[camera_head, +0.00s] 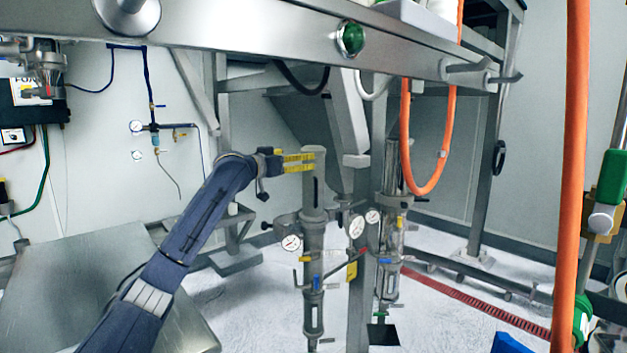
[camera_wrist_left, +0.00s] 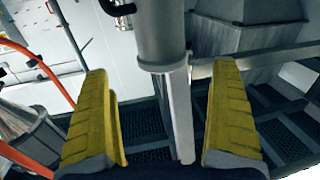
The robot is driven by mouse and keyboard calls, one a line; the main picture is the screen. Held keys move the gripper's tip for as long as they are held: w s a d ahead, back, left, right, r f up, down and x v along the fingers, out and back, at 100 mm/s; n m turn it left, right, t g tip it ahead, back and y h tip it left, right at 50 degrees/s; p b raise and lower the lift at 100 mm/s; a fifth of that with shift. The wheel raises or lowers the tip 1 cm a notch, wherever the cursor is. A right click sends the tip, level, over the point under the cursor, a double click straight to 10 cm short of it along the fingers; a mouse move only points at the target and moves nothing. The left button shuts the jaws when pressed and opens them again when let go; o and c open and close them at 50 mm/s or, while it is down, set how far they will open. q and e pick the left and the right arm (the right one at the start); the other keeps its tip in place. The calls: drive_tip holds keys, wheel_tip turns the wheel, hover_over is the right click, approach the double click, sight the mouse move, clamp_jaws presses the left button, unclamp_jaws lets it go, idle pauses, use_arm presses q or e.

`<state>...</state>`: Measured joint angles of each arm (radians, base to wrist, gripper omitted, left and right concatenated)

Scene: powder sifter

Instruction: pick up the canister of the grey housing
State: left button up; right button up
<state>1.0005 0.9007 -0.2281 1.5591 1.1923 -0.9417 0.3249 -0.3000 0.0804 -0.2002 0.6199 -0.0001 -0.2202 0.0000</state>
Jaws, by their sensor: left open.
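The canister (camera_head: 317,185) is a grey upright cylinder with a dark slot near its top. It stands on the grey housing (camera_head: 313,240), which carries gauges and small valves. My left gripper (camera_head: 300,162) has yellow fingers and is open, at the height of the canister's upper part and just left of it. In the left wrist view a grey cylinder (camera_wrist_left: 162,35), seemingly the canister, lies ahead between the open yellow fingers of my gripper (camera_wrist_left: 160,118). Neither finger visibly touches it. My right gripper is not in view.
A second similar assembly (camera_head: 391,235) stands to the right, past a grey post. Pressure gauges (camera_head: 291,242) surround the housing. A steel beam (camera_head: 260,35) crosses above, and an orange hose (camera_head: 433,180) hangs at right. A metal table (camera_head: 60,290) lies at left.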

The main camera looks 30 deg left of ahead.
use_arm(q)
drive_tip(key=shift+w+d, duration=0.15)
drive_tip(key=shift+w, duration=1.35)
drive_tip(key=shift+w+d, duration=0.15)
drive_tip(key=shift+w, duration=1.35)
drive_tip(key=shift+w+d, duration=0.15)
drive_tip(key=shift+w, duration=1.35)
drive_tip(key=c, duration=1.7)
drive_tip(key=shift+o, duration=0.2)
drive_tip(key=shift+r, duration=0.1)
